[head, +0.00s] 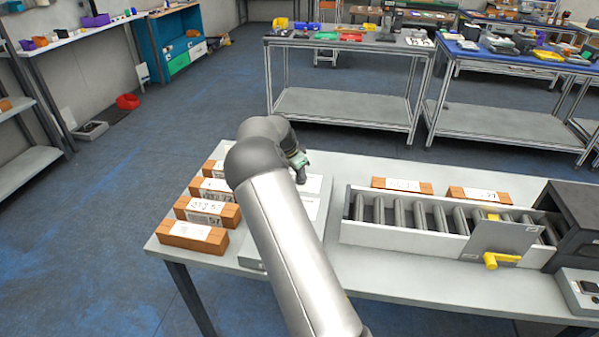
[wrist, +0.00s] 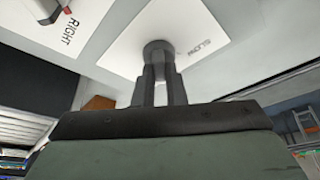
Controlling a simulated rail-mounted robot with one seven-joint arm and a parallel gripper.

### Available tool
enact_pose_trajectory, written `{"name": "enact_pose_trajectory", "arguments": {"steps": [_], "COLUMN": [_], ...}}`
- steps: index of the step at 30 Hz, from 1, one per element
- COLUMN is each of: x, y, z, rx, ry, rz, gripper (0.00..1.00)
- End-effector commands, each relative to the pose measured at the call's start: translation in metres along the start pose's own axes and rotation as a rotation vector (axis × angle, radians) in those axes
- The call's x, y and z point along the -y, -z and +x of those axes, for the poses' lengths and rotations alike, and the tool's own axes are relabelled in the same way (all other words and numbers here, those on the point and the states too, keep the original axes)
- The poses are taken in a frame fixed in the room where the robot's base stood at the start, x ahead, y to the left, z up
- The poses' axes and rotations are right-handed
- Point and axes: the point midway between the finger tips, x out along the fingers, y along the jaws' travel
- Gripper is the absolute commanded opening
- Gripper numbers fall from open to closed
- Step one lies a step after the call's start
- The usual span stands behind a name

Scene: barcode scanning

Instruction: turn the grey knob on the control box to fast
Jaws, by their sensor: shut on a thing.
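The grey knob (wrist: 158,52) is a dark round knob on a white label plate (wrist: 208,32) in the wrist view. The word SLOW shows on the plate right of the knob. My gripper (wrist: 159,88) is shut on the knob, with one finger on each side. In the head view the pale grey control box (head: 313,205) lies on the table, mostly behind my arm. My gripper (head: 303,180) reaches down over it there; its fingertips and the knob are too small to tell. The FAST mark and the knob's pointer are not visible.
Another plate marked RIGHT (wrist: 72,32) carries a second control beside the knob. Several orange boxes with white labels (head: 205,213) stand left of the control box. A roller conveyor (head: 385,234) with a yellow handle (head: 490,260) stands to the right.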

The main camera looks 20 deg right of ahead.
Motion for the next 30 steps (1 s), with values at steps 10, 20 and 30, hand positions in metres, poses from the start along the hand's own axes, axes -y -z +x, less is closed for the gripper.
{"name": "enact_pose_trajectory", "arguments": {"steps": [10,20,30], "x": [0.0,0.001,0.001], "y": [0.0,0.0,-0.001], "z": [0.0,-0.007,-0.079], "rx": [0.001,0.0,-0.001], "ry": [0.0,0.002,0.006], "rz": [0.0,-0.001,-0.002], "gripper": [0.33,0.33,0.33]}}
